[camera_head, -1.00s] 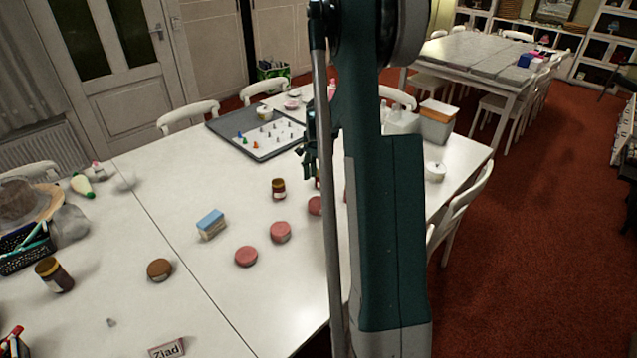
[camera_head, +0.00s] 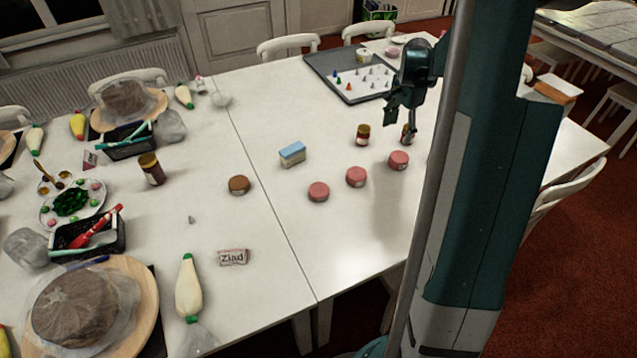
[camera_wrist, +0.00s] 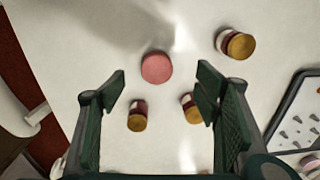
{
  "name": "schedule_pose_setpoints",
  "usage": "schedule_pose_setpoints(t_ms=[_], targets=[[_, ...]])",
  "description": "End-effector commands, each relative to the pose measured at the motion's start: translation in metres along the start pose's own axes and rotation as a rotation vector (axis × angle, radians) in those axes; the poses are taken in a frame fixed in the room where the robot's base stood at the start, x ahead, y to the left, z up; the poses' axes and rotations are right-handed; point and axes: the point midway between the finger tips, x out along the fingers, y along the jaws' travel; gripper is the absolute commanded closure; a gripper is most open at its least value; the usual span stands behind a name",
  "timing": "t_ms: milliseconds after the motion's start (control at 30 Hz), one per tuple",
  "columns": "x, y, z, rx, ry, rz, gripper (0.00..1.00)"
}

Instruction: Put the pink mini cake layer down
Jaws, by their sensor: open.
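Three pink mini cake layers stand apart on the white table, in a slanting row in the head view: a near one (camera_head: 318,191), a middle one (camera_head: 356,176) and a far one (camera_head: 398,160). My gripper (camera_head: 392,112) hangs above the table beyond the row, in front of my arm. In the wrist view my gripper (camera_wrist: 161,88) has its fingers spread wide with nothing held between them. One pink layer (camera_wrist: 156,68) lies on the table below, seen just past the fingertips. I cannot tell which of the three it is.
Jars stand near the row: one (camera_head: 362,135) and another (camera_head: 407,133) partly by my arm. A blue-topped block (camera_head: 292,154), a brown round layer (camera_head: 239,184) and a name card (camera_head: 233,257) lie left. A grey tray (camera_head: 318,72) is behind. White table is clear between them.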

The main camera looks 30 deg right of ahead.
Motion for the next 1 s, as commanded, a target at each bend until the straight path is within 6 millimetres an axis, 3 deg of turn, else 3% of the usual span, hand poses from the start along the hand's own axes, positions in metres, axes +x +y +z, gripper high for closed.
schedule_pose_setpoints(t_ms=[400,1000], targets=[[-0.074,0.009,0.088,-0.246,0.045,-0.075,0.38],[-0.152,0.051,0.206,-0.598,0.122,-0.182,0.38]])
